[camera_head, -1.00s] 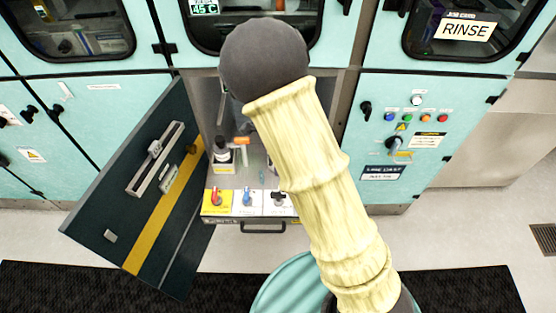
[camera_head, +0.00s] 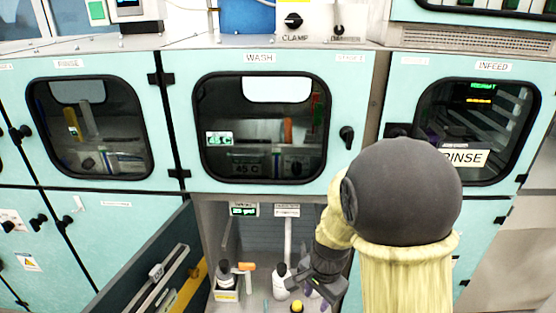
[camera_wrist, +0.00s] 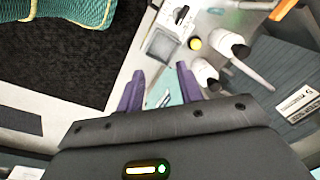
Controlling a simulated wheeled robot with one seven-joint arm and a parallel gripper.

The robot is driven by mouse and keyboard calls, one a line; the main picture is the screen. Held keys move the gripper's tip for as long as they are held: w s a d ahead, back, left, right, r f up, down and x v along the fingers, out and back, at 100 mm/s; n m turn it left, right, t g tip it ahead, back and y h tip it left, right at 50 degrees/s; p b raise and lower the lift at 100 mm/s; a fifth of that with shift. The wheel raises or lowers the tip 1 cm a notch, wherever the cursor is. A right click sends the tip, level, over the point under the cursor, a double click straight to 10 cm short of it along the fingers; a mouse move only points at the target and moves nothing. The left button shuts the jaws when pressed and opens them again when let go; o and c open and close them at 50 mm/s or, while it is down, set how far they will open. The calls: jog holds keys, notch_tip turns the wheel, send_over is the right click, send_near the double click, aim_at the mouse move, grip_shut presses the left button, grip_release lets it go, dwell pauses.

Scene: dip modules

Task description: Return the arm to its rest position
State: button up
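My arm, in a pale yellow sleeve (camera_head: 400,285) with a dark round joint (camera_head: 400,190), fills the lower right of the head view. My gripper (camera_wrist: 159,85) points down over the open lower cabinet, its two purple fingers spread apart with nothing held between them. In the head view my gripper (camera_head: 325,290) is at the cabinet's right side, partly cut off by the lower edge. A white bottle (camera_head: 280,280) with a dark cap stands just left of it; whether they touch cannot be told.
The open dark cabinet door (camera_head: 165,265) swings out at lower left. Another bottle (camera_head: 224,277) and an orange-topped item (camera_head: 246,267) stand inside the cabinet. The closed WASH window (camera_head: 260,125) is above. In the wrist view a black mat (camera_wrist: 60,65) lies on the floor.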

jog(key=s+d+r+n+t, duration=0.1)
jog(key=s+d+r+n, duration=0.4)
jog(key=s+n, duration=0.2)
jog(key=n, duration=0.2)
jog(key=shift+d+n+t+h, duration=0.3)
jog(key=shift+d+n+t, duration=0.1)
jog(key=shift+r, duration=0.1)
dwell(0.5)
